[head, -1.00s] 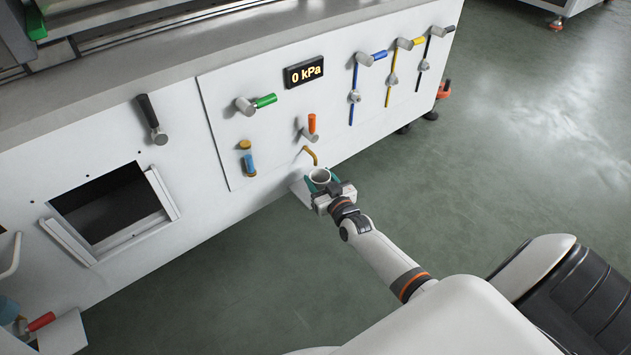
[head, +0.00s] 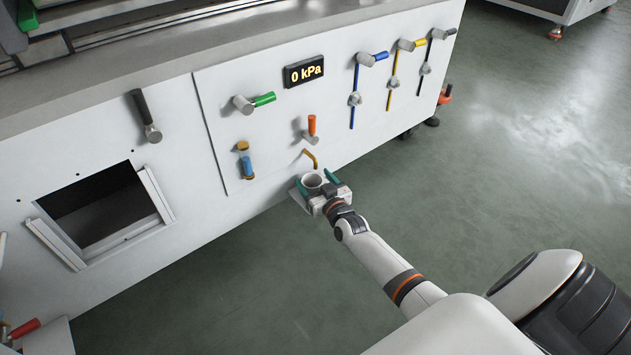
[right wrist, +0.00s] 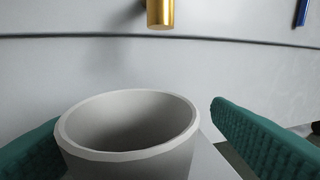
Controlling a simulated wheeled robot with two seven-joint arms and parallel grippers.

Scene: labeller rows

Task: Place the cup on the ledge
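The cup (head: 311,181) is a small pale grey, open-topped cup. It stands upright at the small white ledge (head: 296,196) on the machine front, below the brass spout (head: 310,157). My right gripper (head: 320,180) has its teal fingers on either side of the cup. In the right wrist view, the cup (right wrist: 128,135) shows a clear gap to the right finger; the left finger is close beside it, and I cannot tell whether they touch. Part of the ledge (right wrist: 213,160) shows beside the cup; the cup's base is hidden. My left gripper is out of view.
The white panel carries an orange-handled valve (head: 311,126), a green-handled valve (head: 254,102) and a display (head: 304,71) reading 0 kPa. A square opening (head: 100,210) is at the left. The green floor in front is clear.

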